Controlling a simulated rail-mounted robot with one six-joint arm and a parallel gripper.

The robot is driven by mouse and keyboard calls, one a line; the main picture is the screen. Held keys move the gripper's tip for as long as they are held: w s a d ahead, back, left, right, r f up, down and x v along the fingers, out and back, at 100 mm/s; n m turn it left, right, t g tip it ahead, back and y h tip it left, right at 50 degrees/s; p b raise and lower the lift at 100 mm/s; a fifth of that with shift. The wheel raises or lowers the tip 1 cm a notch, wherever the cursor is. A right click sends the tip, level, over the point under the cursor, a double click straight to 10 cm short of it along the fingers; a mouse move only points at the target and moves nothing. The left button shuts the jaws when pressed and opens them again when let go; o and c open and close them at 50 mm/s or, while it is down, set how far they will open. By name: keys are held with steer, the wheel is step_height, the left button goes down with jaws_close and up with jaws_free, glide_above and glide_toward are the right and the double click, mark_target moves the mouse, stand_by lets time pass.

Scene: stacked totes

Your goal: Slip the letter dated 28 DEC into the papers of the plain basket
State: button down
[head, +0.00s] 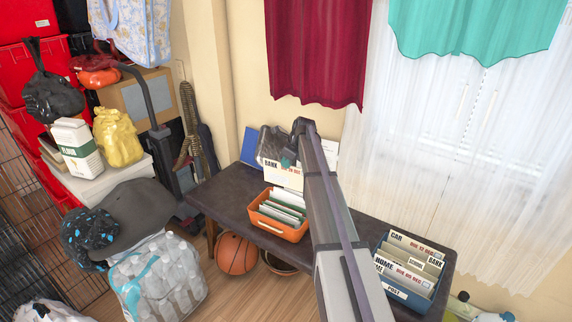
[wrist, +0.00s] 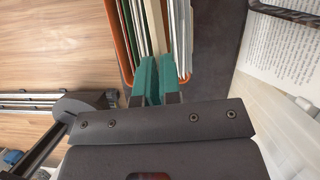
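A cream letter (head: 283,181) stands upright in the head view, with BANK and a small red date on it; the date is too small to read surely. My gripper (head: 290,160) is at its top edge. In the wrist view the teal fingers (wrist: 158,80) are closed on the cream letter (wrist: 155,28), seen edge-on. An orange basket (head: 277,228) without labels holds upright white and green papers, just below the letter. Its rim also shows in the wrist view (wrist: 116,45). I cannot tell whether the letter's lower edge is among the papers.
A blue basket (head: 403,294) with labelled dividers stands at the right end of the dark table (head: 232,191). Curtains hang behind my arm. A basketball (head: 237,254) lies below.

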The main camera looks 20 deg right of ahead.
mark_target(298, 168)
steer(key=shift+w+m, duration=0.15)
steer(key=shift+m, duration=0.15)
steer(key=shift+s, duration=0.25)
step_height(298, 168, down, 12)
steer(key=b, duration=1.2)
steer(key=shift+d+f+b, duration=0.1)
steer(key=shift+f+b, duration=0.15)
steer(key=shift+b, duration=0.05)
steer(key=c, duration=1.2)
jaws_free()
steer(key=shift+r, duration=0.1)
steer(key=p+v, duration=1)
steer(key=v, duration=0.1)
